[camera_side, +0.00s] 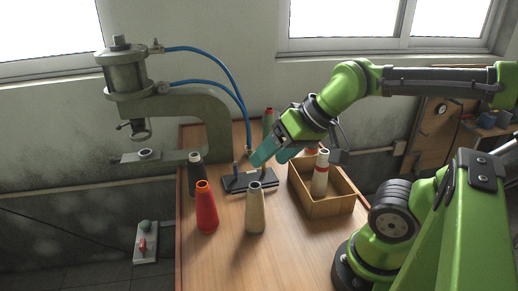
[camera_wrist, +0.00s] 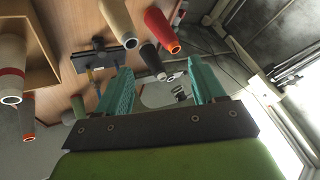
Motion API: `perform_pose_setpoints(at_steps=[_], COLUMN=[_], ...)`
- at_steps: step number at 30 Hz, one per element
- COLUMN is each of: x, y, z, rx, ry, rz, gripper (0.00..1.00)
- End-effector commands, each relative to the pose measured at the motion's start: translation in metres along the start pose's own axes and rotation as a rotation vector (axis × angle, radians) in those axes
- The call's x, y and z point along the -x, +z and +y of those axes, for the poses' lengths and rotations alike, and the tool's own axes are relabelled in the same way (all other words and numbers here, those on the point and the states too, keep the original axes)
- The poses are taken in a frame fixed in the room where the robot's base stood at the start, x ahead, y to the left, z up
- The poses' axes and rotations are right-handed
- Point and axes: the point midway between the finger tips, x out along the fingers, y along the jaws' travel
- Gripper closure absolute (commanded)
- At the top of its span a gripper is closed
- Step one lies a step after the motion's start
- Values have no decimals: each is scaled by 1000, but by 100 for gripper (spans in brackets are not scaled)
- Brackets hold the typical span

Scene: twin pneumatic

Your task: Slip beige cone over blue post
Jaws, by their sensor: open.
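The beige cone (camera_side: 255,210) stands upright on the table, in front of the dark post board (camera_side: 240,184). The blue post (camera_side: 235,169) rises from the left part of this board and looks bare. In the wrist view the beige cone (camera_wrist: 117,20) is at the top, and the board (camera_wrist: 92,60) is below and left of it; a small blue part (camera_wrist: 90,75) shows at the board. My gripper (camera_side: 272,154), with teal fingers, is open and empty above the back right of the board. Its fingers also show in the wrist view (camera_wrist: 160,66), apart with nothing between them.
A red-orange cone (camera_side: 206,210) and a black cone (camera_side: 194,178) stand left of the beige one. A wooden box (camera_side: 325,208) at right holds a white cone with a red band (camera_side: 320,174). A pneumatic press (camera_side: 210,115) stands behind left. The table's front is clear.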

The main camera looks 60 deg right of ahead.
Motion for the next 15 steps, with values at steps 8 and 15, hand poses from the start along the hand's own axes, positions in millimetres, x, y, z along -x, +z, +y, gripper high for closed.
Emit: perform_pose_setpoints(at_steps=[8, 15], x=[-23, -43], y=[5, 10], z=[36, 87], rx=[-293, -926], ry=[82, 78], rz=[-224, -604], gripper=[31, 31])
